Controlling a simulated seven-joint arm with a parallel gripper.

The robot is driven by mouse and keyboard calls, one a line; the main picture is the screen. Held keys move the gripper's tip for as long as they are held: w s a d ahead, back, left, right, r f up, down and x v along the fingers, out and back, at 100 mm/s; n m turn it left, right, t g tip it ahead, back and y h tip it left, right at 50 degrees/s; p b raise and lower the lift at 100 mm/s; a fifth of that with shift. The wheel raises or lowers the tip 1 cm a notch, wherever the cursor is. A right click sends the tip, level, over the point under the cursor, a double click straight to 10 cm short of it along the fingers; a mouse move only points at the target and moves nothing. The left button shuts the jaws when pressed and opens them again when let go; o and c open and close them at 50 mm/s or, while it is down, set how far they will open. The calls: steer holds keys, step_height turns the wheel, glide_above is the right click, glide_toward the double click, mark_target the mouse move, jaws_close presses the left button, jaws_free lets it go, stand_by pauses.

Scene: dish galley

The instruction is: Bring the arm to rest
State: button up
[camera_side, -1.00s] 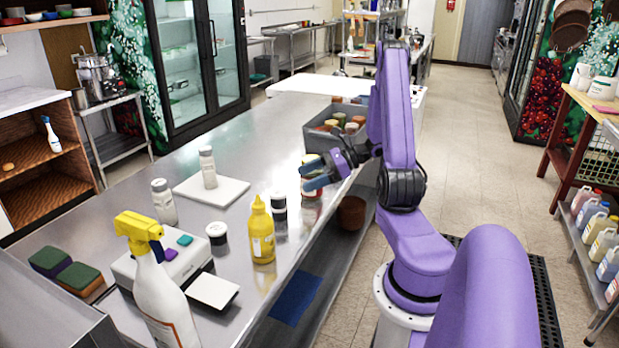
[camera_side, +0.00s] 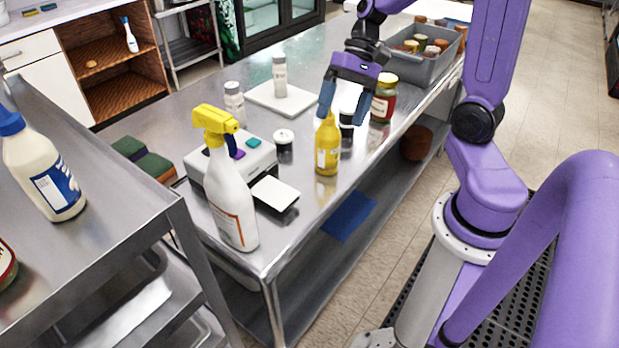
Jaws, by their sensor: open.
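My gripper (camera_side: 343,106) hangs above the steel table (camera_side: 215,88) with its fingers pointing down. Its two blue fingers are apart. The left finger is at the top of a yellow squeeze bottle (camera_side: 327,150) in the picture. I cannot tell whether it touches the bottle. The right finger overlaps a dark-banded jar (camera_side: 346,134) standing behind the bottle. A jar with a yellow lid (camera_side: 384,100) stands just right of the fingers. No object shows held between the fingers.
A white spray bottle (camera_side: 232,195) stands at the near table edge beside a white boxy device (camera_side: 251,160). A grey bin (camera_side: 437,66) of jars stands at the back right. Shakers stand near a white board (camera_side: 296,99). A steel cart (camera_side: 120,215) is at the left.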

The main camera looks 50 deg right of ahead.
steer(key=s+a+n+h, duration=0.2)
steer(key=s+a+n, duration=0.2)
steer(key=s+n, duration=0.3)
steer(key=s+a+n+h, duration=0.3)
steer(key=s+n, duration=0.5)
steer(key=n, duration=0.3)
steer(key=shift+s+a+f+t+h, duration=0.25)
steer(key=shift+a+f+t+h, duration=0.1)
steer(key=shift+a, duration=0.45)
